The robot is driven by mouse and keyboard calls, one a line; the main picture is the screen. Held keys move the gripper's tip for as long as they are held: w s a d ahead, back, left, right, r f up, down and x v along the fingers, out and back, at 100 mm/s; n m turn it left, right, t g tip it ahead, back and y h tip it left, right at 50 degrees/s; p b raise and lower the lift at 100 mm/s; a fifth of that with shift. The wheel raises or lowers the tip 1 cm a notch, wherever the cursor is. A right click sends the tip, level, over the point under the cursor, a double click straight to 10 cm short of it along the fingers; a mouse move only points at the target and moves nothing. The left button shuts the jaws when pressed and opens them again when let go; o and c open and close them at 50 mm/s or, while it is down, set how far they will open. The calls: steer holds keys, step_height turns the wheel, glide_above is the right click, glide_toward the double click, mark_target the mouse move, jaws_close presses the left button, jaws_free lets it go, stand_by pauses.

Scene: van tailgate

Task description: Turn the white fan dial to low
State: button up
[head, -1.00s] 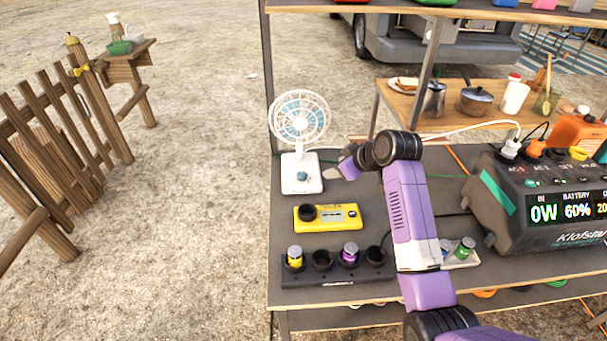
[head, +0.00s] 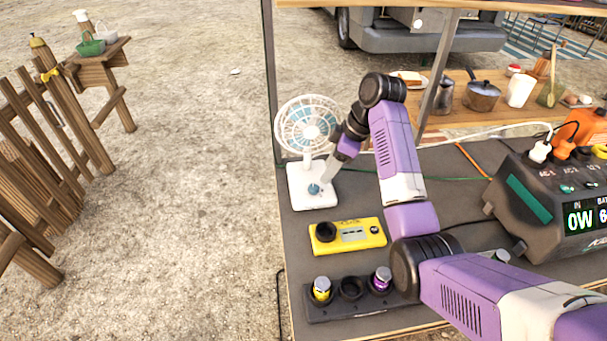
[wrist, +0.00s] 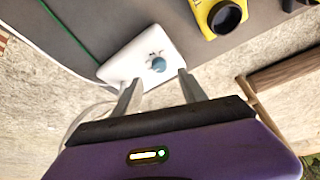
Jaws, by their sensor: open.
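The white fan (head: 309,125) stands upright at the back left of the grey shelf. Its blue-grey dial (head: 314,189) is on top of the white base (head: 303,200). In the wrist view the dial (wrist: 158,64) sits on the white base (wrist: 125,62), just beyond my fingertips and between their lines. My gripper (head: 328,182) points down beside the dial. In the wrist view my gripper (wrist: 157,78) has its two fingers apart with nothing between them. The dial's exact setting is too small to read.
A yellow tester (head: 347,236) lies in front of the fan. A dark battery holder (head: 350,300) is nearer the front edge. A power station (head: 550,200) stands at right, with cables behind it. The shelf's left edge and post (head: 268,90) are close to the fan.

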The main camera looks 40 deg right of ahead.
mark_target(314, 187)
steer(key=shift+w+a+f, duration=0.15)
steer(key=shift+w+f, duration=0.25)
steer(key=x, duration=0.7)
steer(key=shift+s, duration=0.1)
jaws_close()
